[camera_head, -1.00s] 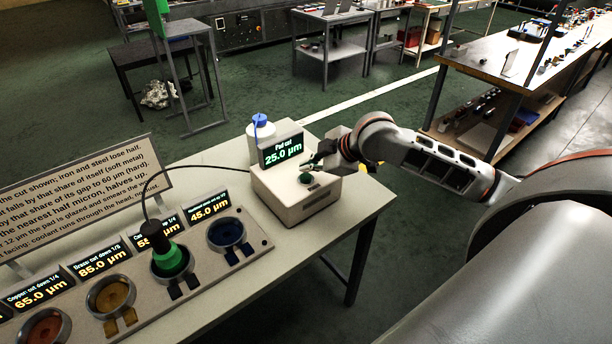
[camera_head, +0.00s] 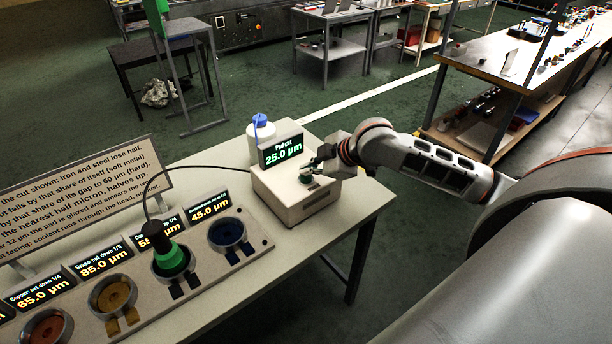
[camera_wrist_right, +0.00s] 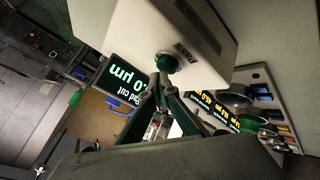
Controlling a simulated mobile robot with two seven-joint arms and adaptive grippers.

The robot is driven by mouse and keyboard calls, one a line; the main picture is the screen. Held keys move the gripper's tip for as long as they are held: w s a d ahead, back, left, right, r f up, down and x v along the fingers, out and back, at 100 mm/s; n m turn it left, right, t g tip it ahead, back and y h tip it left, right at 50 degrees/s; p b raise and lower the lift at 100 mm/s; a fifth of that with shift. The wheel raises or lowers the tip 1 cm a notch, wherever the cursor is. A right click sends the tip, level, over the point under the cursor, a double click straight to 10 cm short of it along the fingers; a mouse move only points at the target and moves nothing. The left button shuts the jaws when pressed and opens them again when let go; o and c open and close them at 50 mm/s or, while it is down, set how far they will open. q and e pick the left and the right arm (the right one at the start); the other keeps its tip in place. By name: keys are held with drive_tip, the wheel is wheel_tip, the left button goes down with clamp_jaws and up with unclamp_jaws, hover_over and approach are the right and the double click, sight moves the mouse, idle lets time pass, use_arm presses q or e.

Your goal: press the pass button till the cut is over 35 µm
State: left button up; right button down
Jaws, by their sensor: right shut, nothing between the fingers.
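A pale box (camera_head: 296,200) on the table carries a green pass button (camera_head: 305,179) on its top. Its display (camera_head: 281,150) reads "Pad cut 25.0 µm". In the right wrist view the green button (camera_wrist_right: 169,62) shows on the box (camera_wrist_right: 130,32), beside the label "PASS". My right gripper (camera_head: 314,169) is shut and empty, its fingertips at the button from the right side. In the wrist view the fingertips (camera_wrist_right: 161,80) are close to the button; I cannot tell whether they touch it. My left gripper is not in view.
A white bottle with a blue cap (camera_head: 260,132) stands behind the box. To the left, a panel (camera_head: 262,243) holds several round cups with displays; a green corded tool (camera_head: 169,258) stands in one. A text sign (camera_head: 85,190) stands behind. Table space in front of the box is clear.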

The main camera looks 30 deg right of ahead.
sight(308, 178)
drive_tip(key=shift+f, duration=0.45)
idle(0.5)
drive_tip(key=shift+r, duration=0.95)
drive_tip(key=shift+r, duration=0.1)
drive_tip(key=shift+r, duration=2.4)
